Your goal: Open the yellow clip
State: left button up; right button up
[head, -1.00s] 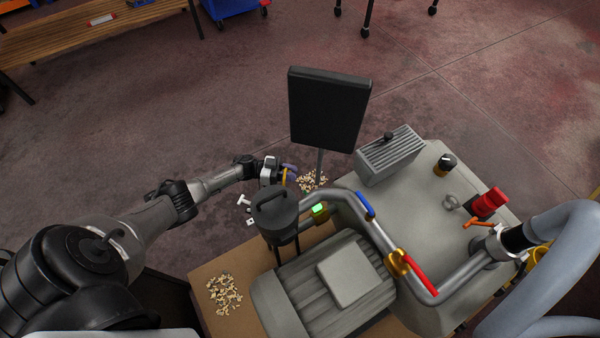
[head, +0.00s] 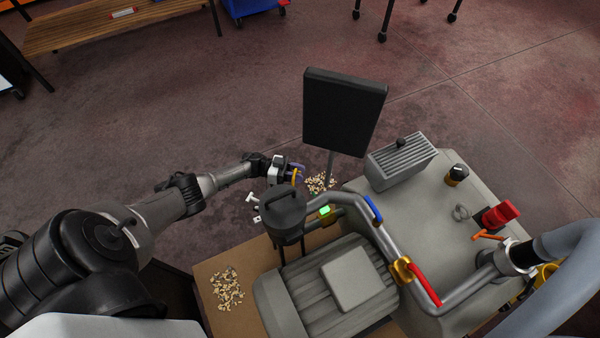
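A gold-yellow clamp (head: 402,269) sits around the grey pipe beside a red lever (head: 425,284). Another yellow part (head: 546,273) shows at the right, partly hidden by the thick grey hose. I cannot tell which of these is the yellow clip. My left gripper (head: 297,172) is behind the black lidded pot (head: 285,208), well left of both. A purple strip and a yellow strip show at its tip; they are too small to tell whether the fingers are apart or hold anything. My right gripper is not in view.
The pipe also carries a blue lever (head: 373,209) and a lit green button (head: 325,210). A black panel (head: 344,110) stands on a post behind the pot. A grey ribbed box (head: 400,162), red knob (head: 499,214) and orange handle (head: 487,235) are on the grey table (head: 435,200).

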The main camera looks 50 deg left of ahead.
pick_arm(q)
jog(key=v, duration=1.3)
jog(key=shift+b, duration=0.4)
jog(key=shift+w+r, duration=0.1)
